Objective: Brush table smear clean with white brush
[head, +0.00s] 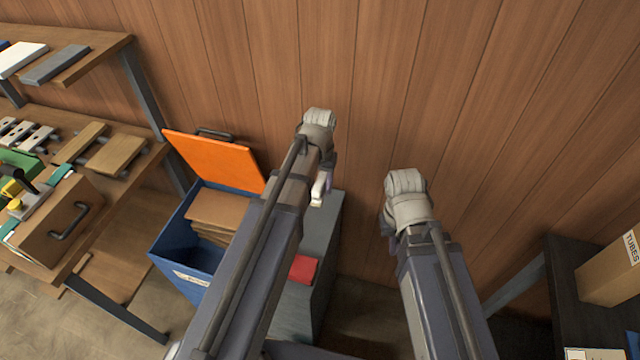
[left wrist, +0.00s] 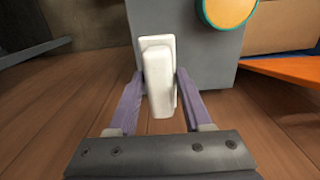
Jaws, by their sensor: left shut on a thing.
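In the head view part of the brush (head: 319,190) shows as a small white piece beside the end of my left arm, above the grey cabinet (head: 323,235). My left fingers are mostly hidden there by the arm. My right arm reaches up on the right, but its gripper fingers are not visible. I cannot make out a smear in either view.
A blue bin (head: 178,250) with a raised orange lid (head: 213,158) holds brown cardboard. A red item (head: 303,268) is on the grey cabinet. Loaded wooden shelves (head: 110,215) stand left. A dark table (head: 572,290) with a cardboard box (head: 612,270) stands right. A wood-panelled wall is behind.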

